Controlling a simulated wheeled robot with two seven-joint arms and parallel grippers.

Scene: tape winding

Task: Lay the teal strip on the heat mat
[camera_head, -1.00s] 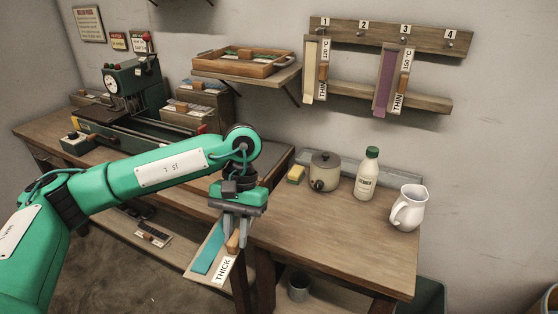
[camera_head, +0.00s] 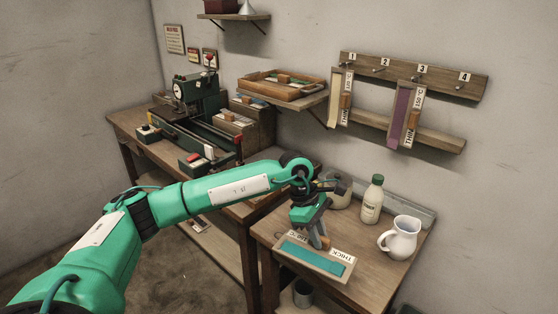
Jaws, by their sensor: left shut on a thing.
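The teal strip (camera_head: 312,258) lies on a flat pale board (camera_head: 288,263) marked "THICK". My left gripper (camera_head: 319,232) is shut on the board's small wooden handle (camera_head: 325,243). The board is nearly level and shows in front of the right bench's front left part. I cannot tell whether it touches the bench top. I cannot pick out the heat mat for certain. My right gripper is not in view.
A dark green machine (camera_head: 198,95) stands on the left bench. Two boards hang on a numbered rack (camera_head: 435,80).

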